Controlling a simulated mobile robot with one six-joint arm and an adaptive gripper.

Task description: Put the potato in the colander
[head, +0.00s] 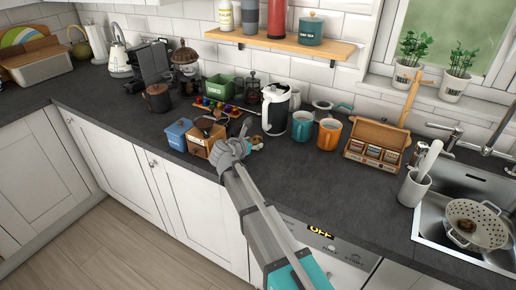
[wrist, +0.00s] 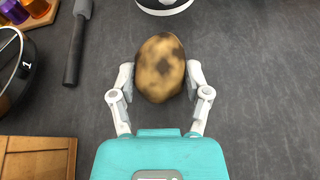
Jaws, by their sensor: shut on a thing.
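The potato (wrist: 160,66) is brown with dark patches and sits between my two fingers in the wrist view. My gripper (wrist: 160,78) is shut on it, one finger against each side. In the head view my gripper (head: 244,143) is over the front of the worktop, beside the wooden grinder; it mostly hides the potato there. Whether the potato touches the worktop I cannot tell. The pale colander (head: 487,233) stands in the sink at the far right, well away from my gripper. A small brown thing shows inside it.
The wooden grinder (head: 201,143) and blue box (head: 177,133) stand left of my gripper. The white kettle (head: 275,110), teal mug (head: 302,127), orange mug (head: 328,134), tea box (head: 375,145) and utensil pot (head: 413,190) stand to the right. The front worktop strip is clear.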

